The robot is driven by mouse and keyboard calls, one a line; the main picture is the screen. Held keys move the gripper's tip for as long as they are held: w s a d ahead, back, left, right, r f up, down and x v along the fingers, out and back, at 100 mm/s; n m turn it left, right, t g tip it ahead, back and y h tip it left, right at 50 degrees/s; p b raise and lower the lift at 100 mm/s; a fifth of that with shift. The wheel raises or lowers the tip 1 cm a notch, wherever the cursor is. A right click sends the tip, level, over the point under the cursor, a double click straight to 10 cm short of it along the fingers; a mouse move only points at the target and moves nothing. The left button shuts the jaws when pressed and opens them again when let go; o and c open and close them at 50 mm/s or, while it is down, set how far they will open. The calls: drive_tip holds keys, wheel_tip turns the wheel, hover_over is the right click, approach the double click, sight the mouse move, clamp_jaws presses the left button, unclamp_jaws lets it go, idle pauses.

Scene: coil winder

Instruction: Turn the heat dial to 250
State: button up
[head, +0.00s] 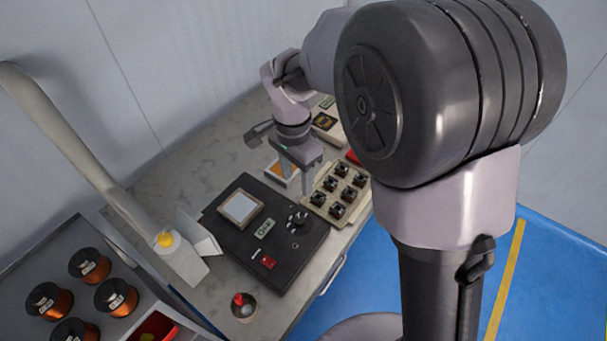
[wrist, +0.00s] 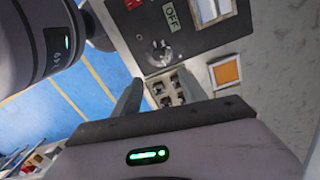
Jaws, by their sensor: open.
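The heat dial (head: 297,221) is a dark round knob with a light scale on the black control box (head: 240,256). The dial also shows in the wrist view (wrist: 160,51), beside a label reading OFF (wrist: 171,17). The scale numbers and the pointer setting are too small to read. My gripper (head: 300,182) is open and empty, pointing down above the tray of dark parts, behind the dial and apart from it. In the wrist view one finger (wrist: 129,97) shows clearly at the left.
A cream tray (head: 322,207) of several dark parts stands right beside the box. A red switch (head: 268,262) and a pale square panel (head: 240,208) are on the box. An orange-faced item (head: 281,172) lies behind. Copper coils (head: 89,264) stand at the left.

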sight(300, 219)
drive_tip(key=f+b, duration=0.1)
drive_tip(key=f, duration=0.4)
drive_tip(key=f+b, duration=0.2)
drive_tip(key=f, duration=0.3)
drive_tip(key=s+f+b, duration=0.1)
drive_tip(key=f+b, duration=0.1)
drive_tip(key=f, duration=0.3)
drive_tip(key=shift+d+f, duration=0.15)
drive_tip(key=shift+f, duration=0.1)
clamp_jaws()
